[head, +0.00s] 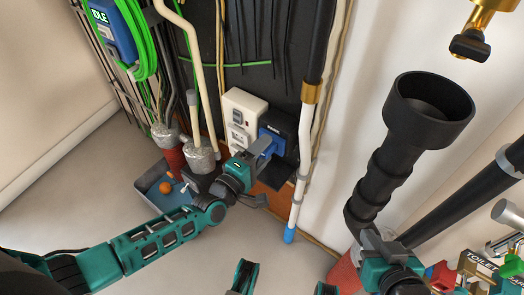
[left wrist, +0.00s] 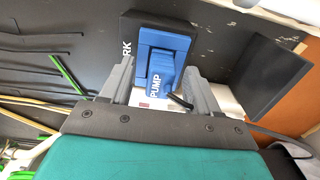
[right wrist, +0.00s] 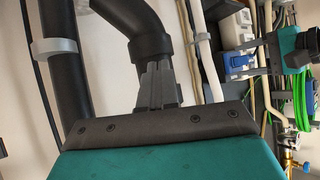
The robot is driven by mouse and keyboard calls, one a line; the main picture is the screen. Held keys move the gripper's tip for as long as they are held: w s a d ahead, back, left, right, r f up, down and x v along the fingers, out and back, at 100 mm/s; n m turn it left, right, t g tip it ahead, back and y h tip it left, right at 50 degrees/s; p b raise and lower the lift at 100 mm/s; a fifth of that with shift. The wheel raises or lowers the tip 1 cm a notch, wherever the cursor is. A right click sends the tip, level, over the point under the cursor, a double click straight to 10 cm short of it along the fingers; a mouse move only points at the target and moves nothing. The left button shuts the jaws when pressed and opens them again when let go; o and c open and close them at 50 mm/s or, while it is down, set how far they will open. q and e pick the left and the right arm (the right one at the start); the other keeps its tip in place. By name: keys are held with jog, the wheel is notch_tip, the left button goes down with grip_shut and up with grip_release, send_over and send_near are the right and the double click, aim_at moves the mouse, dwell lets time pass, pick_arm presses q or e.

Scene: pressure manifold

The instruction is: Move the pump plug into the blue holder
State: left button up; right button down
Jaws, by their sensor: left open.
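The pump plug (left wrist: 157,82) is a blue block lettered PUMP, with a short black cord at its lower end. It sits at a darker blue holder (left wrist: 165,40) on a black plate lettered RK; I cannot tell how deep it sits. In the head view this blue assembly (head: 271,141) is beside the white socket box. My left gripper (head: 262,165) is open, with its grey fingers (left wrist: 157,85) on either side of the plug and gaps visible. My right gripper (head: 374,241) is shut in front of a black pipe, and its fingers (right wrist: 157,86) lie close together.
A white socket box (head: 241,112) stands left of the plug. A blue box lettered IDLE (head: 112,28) carries green hose (head: 145,45). A pale pipe with blue tip (head: 291,233) hangs right of my left gripper. A blue tray (head: 145,184) lies below.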

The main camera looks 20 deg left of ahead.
pick_arm(q)
jog(key=p+v, duration=0.2)
jog(key=v, duration=1.1)
jog(key=shift+p, duration=0.4)
pick_arm(e)
jog(key=shift+s+d+r, duration=0.1)
jog(key=shift+d+r, duration=0.2)
jog(key=shift+r, duration=0.5)
pick_arm(q)
jog(key=shift+d, duration=0.1)
jog(key=s+d+r+m+g, duration=0.2)
jog(key=d+m+g, duration=0.1)
jog(key=d+m, duration=0.5)
jog(key=s+a+r+m+g+y+p, duration=0.1)
jog(key=a+r+m+p, duration=0.3)
jog(key=p, duration=0.5)
jog(key=s+a+r+m+g+y+p, duration=0.2)
jog(key=a+r+m+y+p, duration=0.1)
jog(key=r+p, duration=0.6)
jog(key=shift+s+a+m, duration=0.35)
jog(key=shift+a+m, duration=0.1)
jog(key=shift+m, duration=0.35)
pick_arm(e)
jog(key=s+d+r+h, duration=0.1)
jog(key=d+r, duration=0.2)
jog(key=r, duration=0.9)
jog(key=shift+s+d+r, duration=0.3)
jog(key=shift+s+r, duration=0.1)
